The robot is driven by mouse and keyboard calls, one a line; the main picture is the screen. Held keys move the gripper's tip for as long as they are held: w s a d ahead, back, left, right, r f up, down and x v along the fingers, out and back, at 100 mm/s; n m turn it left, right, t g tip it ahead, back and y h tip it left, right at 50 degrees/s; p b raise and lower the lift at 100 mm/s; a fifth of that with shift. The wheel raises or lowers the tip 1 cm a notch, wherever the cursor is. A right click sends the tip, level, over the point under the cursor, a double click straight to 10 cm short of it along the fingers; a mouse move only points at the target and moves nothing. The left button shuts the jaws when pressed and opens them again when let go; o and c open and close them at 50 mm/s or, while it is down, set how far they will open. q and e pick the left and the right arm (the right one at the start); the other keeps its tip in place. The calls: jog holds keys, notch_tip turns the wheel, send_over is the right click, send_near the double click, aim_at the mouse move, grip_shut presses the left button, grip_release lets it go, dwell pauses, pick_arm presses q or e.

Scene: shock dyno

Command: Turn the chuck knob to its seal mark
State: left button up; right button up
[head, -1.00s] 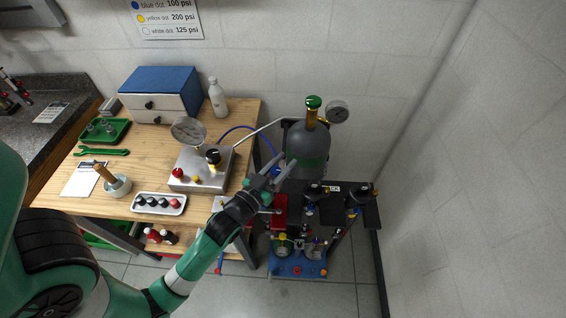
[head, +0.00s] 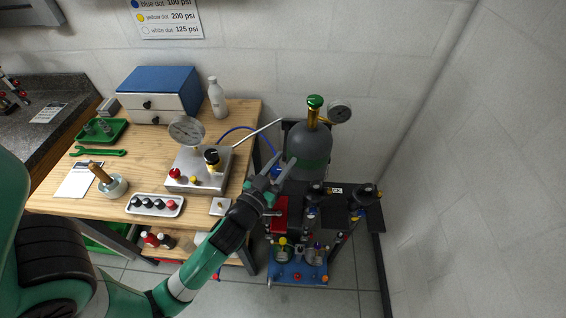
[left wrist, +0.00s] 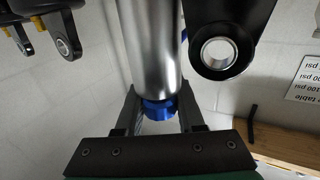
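A small blue knob (left wrist: 158,108), which I take for the chuck knob, sits at the end of a shiny metal cylinder (left wrist: 152,45) in the left wrist view. In the head view a blue part (head: 277,172) shows between the fingers of my left gripper (head: 279,162). My left gripper (left wrist: 158,112) is open, with one finger on each side of the knob. I cannot tell whether the fingers touch it. No seal mark can be made out. My right gripper is not in view.
A grey gas bottle (head: 309,148) with a green knob stands just behind the gripper. A black-topped rig (head: 345,212) is to its right. The wooden bench (head: 110,205) at left carries a metal gauge box (head: 198,178), a tray of small parts (head: 155,205) and a bowl.

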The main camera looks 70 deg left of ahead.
aim_at(274, 178)
pick_arm(q)
jog(key=o, duration=0.4)
jog(key=b+v, duration=0.1)
jog(key=v, duration=0.2)
jog(key=b+v, duration=0.1)
jog(key=v, duration=0.2)
jog(key=b+v, duration=0.1)
jog(key=v, duration=0.2)
jog(key=shift+d+f, duration=0.1)
jog(key=shift+f, duration=0.15)
jog(key=shift+s+d+r+p, duration=0.2)
jog(key=shift+s+d+p, duration=0.2)
jog(key=shift+s, duration=0.05)
jog(key=shift+s+d+r, duration=0.1)
jog(key=shift+s+d, duration=0.2)
jog(key=shift+s, duration=0.3)
